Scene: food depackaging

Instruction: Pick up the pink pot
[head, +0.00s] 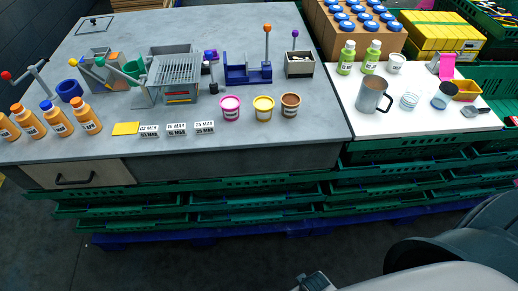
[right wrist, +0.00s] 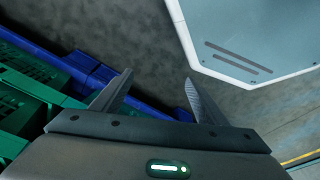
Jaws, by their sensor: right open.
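The pink pot (head: 230,107) stands upright near the front edge of the grey worktop in the head view, at the left end of a row of three pots. A yellow pot (head: 264,107) and a brown pot (head: 290,104) stand to its right. My right gripper (right wrist: 158,90) is open and empty in the right wrist view, above the floor beside green crates and a blue pallet, away from the pots. The pink pot does not show in that view. My left gripper does not show in either view.
Orange bottles (head: 56,119) stand at the left of the worktop. Small labelled blocks (head: 176,129) lie left of the pink pot. A blue fixture (head: 246,73) is behind the pots. A grey jug (head: 373,94) stands on the white table. Green crates (head: 260,198) are stacked below the worktop's front.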

